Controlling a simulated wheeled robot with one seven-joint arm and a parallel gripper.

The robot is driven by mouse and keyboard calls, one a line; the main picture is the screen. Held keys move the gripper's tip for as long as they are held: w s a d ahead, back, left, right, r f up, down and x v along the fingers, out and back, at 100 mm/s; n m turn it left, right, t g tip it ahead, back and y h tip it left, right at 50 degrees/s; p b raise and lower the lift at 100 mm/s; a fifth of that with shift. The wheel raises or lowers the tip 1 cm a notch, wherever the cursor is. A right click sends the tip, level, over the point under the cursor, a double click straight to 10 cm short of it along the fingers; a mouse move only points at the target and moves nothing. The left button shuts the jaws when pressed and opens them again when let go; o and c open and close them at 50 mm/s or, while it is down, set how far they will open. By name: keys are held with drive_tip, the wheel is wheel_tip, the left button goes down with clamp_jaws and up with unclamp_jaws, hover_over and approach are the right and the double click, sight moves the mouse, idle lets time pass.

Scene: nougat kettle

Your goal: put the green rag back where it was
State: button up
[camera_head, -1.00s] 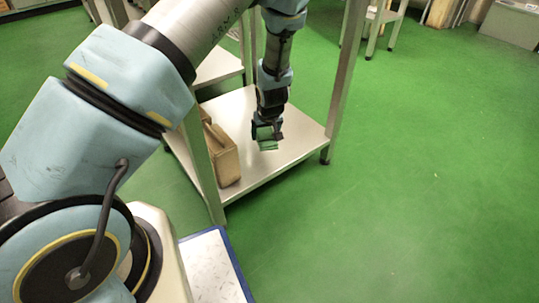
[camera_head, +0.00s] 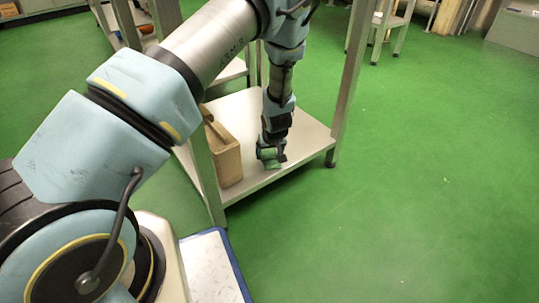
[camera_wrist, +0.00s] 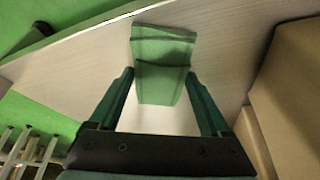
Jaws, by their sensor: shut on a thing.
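The green rag (camera_wrist: 163,50) shows in the wrist view, between and beyond the two fingers of my gripper (camera_wrist: 163,82). It is a folded piece with a darker crease across it. My gripper is shut on the rag. In the head view my gripper (camera_head: 270,155) points down over the low shelf (camera_head: 305,133), and the rag (camera_head: 272,165) shows at its tips. The rag is at or just above the shelf surface; I cannot tell whether it touches. The part of the rag between the fingers is partly hidden in the head view.
A tan box (camera_head: 229,163) stands on the shelf left of my gripper; its side also shows at the right in the wrist view (camera_wrist: 295,85). Metal legs (camera_head: 349,85) rise at the shelf's corners. A blue-edged white surface (camera_head: 208,265) is nearer. Green floor lies open right.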

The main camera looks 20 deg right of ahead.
drive_tip(key=o, duration=1.1)
drive_tip(key=shift+f, duration=0.1)
drive_tip(key=shift+o, duration=0.2)
drive_tip(key=shift+s+r, duration=0.15)
drive_tip(key=shift+r, duration=0.35)
drive_tip(key=p+v, duration=0.5)
drive_tip(key=v, duration=0.6)
drive_tip(key=shift+s, duration=0.1)
